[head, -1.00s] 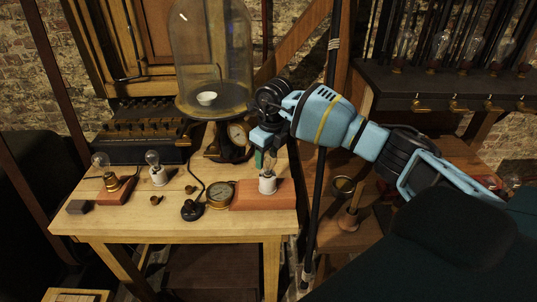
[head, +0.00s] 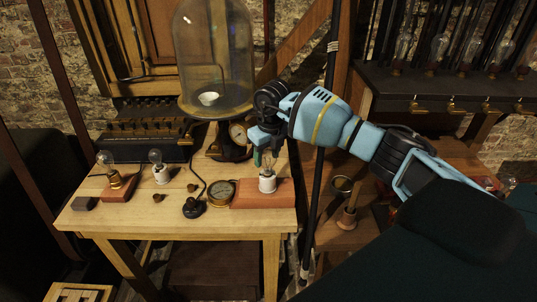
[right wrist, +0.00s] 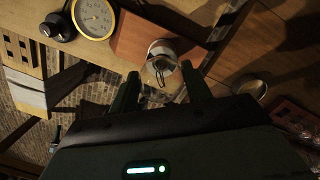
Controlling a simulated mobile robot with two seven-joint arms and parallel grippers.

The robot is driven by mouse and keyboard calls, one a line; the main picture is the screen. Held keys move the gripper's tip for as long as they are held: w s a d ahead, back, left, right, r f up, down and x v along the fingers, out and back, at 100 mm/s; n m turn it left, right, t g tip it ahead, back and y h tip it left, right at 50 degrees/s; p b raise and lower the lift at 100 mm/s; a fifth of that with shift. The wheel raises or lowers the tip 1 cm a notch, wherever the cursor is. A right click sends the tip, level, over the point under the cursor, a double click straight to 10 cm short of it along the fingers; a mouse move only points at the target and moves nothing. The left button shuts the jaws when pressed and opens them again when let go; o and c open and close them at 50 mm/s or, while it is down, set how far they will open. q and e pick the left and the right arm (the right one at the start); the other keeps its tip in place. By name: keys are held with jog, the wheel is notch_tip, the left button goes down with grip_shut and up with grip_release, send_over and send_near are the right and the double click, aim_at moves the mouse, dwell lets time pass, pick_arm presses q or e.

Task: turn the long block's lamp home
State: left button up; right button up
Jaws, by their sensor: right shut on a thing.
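The long block (head: 285,194) is a reddish, flat block at the front right of the wooden table. A white socket (head: 267,184) stands on it, with a clear glass lamp (head: 268,166) upright in the socket. My right gripper (head: 265,158) reaches down from above and is shut on the lamp's glass. In the right wrist view, the lamp (right wrist: 160,72) sits between the two dark fingers, above the block (right wrist: 130,40). Its thread is hidden in the socket. My left gripper is not in view.
A brass dial gauge (head: 221,192) and a black knob-like piece (head: 194,207) stand just left of the block. A lamp in a white socket (head: 160,174) and a smaller block with a brass-based lamp (head: 118,188) are farther left. A glass bell jar (head: 213,65) stands behind.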

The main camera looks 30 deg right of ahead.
jog(key=shift+r+m+p, duration=0.1)
jog(key=shift+m+p, duration=0.25)
jog(key=shift+m, duration=1.15)
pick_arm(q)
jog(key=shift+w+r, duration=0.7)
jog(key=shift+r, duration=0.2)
pick_arm(e)
jog(key=shift+m+h, duration=0.3)
jog(key=shift+m, duration=0.5)
jog(key=m, duration=0.5)
jog(key=shift+d+m+h, duration=0.1)
jog(key=shift+m+h, duration=0.2)
jog(key=o, duration=1.2)
jog(key=shift+c, duration=0.2)
